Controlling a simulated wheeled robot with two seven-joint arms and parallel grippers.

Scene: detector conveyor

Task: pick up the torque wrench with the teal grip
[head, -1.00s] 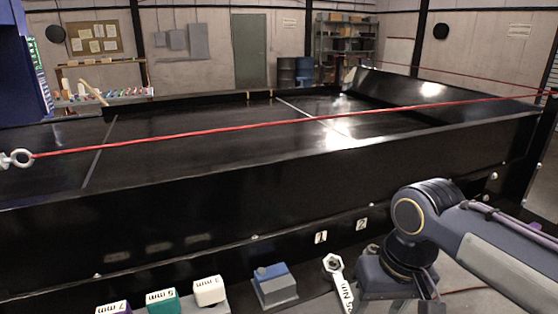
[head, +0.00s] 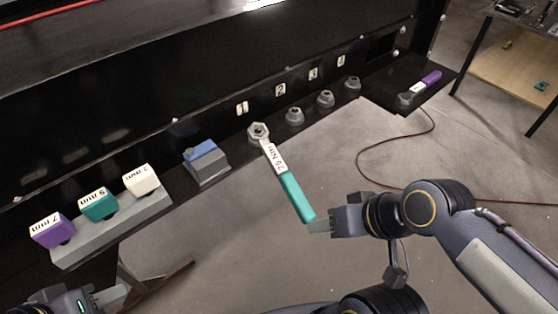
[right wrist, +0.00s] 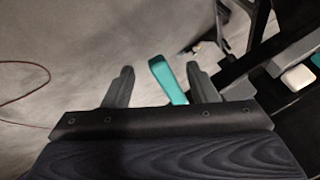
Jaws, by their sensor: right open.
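The torque wrench with the teal grip (head: 289,197) has its ring head on the hex nut (head: 258,132) beside label 1. Its white-labelled shaft and grip stick out over the shelf's front edge. My right gripper (head: 322,227) is at the free end of the grip. In the right wrist view the grip (right wrist: 168,80) shows between the two spread fingers (right wrist: 162,88), nearer the right one; no hold is seen. My left gripper (head: 112,297) is partly visible at the lower left, apart from the wrench; its jaw opening cannot be made out.
Several hex nuts (head: 326,98) line the shelf. Another wrench with a purple grip (head: 431,78) lies at its far right. A grey holder (head: 105,231) carries purple, teal and white blocks; a blue-topped grey block (head: 205,162) sits beside it. Open floor lies in front of the shelf.

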